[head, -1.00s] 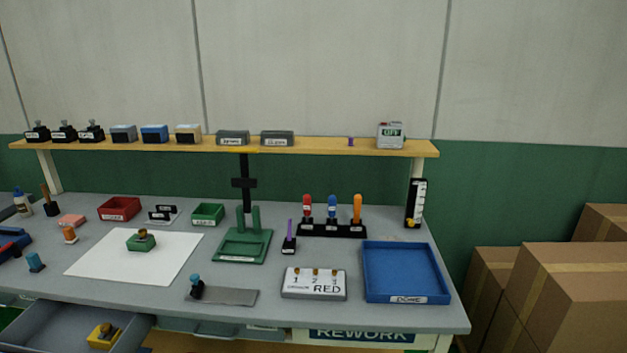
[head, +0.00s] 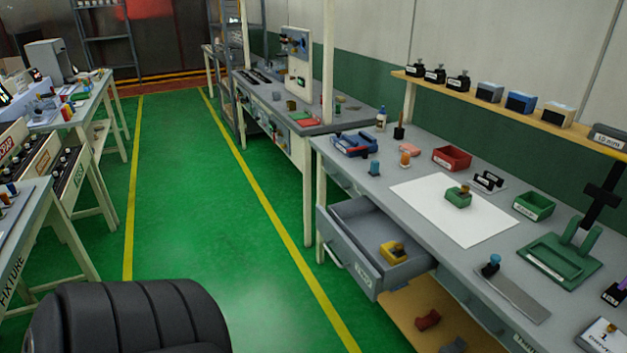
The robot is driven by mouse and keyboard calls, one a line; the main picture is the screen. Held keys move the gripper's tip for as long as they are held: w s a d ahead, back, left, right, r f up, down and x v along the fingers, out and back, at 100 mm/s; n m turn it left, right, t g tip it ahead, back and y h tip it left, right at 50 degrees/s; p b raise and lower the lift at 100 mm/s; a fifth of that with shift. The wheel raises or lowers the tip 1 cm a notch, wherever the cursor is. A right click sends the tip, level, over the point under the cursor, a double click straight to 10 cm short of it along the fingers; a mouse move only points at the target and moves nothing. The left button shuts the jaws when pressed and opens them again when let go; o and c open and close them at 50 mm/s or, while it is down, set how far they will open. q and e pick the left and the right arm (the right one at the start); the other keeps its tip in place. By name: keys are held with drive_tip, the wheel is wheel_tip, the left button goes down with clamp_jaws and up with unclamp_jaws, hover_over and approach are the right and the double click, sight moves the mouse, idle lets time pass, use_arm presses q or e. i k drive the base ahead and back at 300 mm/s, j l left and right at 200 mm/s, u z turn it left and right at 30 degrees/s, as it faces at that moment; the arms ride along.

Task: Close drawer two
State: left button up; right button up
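An open grey drawer (head: 352,258) juts out from under the front of the grey workbench (head: 410,206) in the head view. It has a bar handle and a white label on its front; the label is too small to read surely. A yellow object with a dark top (head: 393,252) lies inside it. Another drawer front (head: 470,298) further right along the bench looks shut. Neither of my grippers shows in this view. A dark rounded part at the bottom left is mine.
The bench holds a white sheet with a green block (head: 458,197), a red bin (head: 452,158) and a green fixture (head: 548,257). Green floor (head: 200,200) with yellow lines lies free left of the drawer. Other tables (head: 70,125) stand along the far left.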

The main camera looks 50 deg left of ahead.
sight(355, 229)
drive_tip(key=u, duration=1.35)
